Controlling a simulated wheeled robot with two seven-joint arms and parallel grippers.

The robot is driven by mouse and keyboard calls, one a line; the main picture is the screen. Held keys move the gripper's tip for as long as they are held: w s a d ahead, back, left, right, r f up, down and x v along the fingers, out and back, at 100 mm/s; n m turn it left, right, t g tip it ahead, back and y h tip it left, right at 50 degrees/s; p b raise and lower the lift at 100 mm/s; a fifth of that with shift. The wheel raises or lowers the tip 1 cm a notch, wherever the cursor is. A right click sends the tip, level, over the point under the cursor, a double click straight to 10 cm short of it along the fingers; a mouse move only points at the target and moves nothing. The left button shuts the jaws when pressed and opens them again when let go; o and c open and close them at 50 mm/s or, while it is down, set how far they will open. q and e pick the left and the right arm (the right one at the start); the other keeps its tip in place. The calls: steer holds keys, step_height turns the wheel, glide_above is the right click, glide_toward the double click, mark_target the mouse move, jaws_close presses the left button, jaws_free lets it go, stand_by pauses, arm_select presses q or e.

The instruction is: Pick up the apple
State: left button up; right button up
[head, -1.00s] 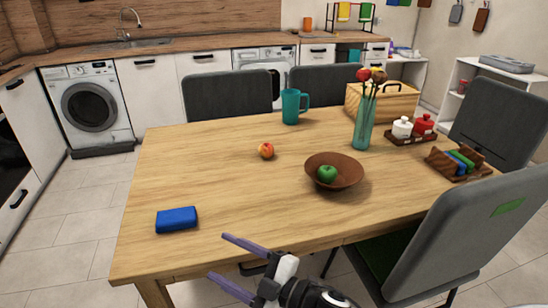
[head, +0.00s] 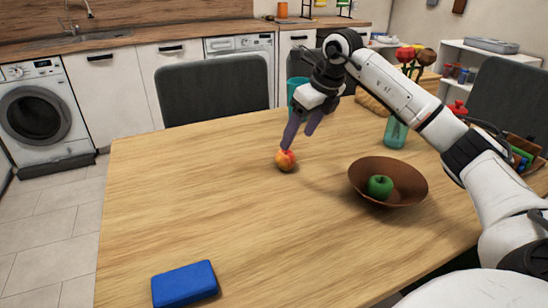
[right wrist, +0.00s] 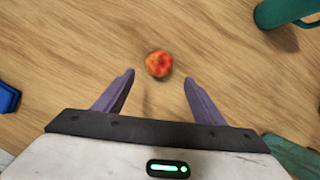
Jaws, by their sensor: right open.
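A red-and-yellow fruit (head: 286,161), round like an apple or peach, rests on the wooden table (head: 190,200). It also shows in the right wrist view (right wrist: 159,64), just beyond and between the fingertips. A green apple (head: 379,187) sits in a brown bowl (head: 410,190) to its right. My right gripper (head: 297,141) points down by the red-and-yellow fruit. Its purple fingers (right wrist: 158,77) are apart with nothing between them. In the head view one fingertip overlaps the fruit's top edge; I cannot tell if they touch. My left gripper is out of view.
A teal mug (head: 296,88) stands behind my right gripper, partly hidden by it. A teal vase (head: 395,133) with flowers stands behind my right arm. A blue block (head: 184,285) lies at the front left. The table's left half is otherwise clear.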

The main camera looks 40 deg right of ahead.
mark_target(288, 155)
steer(key=x, duration=0.3)
steer(key=shift+a+f, duration=0.1)
steer(key=shift+f, duration=0.35)
steer(key=b+x, duration=0.1)
steer(key=x, duration=0.4)
steer(key=shift+w+f, duration=0.3)
steer(key=shift+w, duration=0.05)
steer(key=c, duration=0.8)
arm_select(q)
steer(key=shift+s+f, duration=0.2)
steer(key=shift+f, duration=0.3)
arm_select(e)
steer(key=c, duration=0.4)
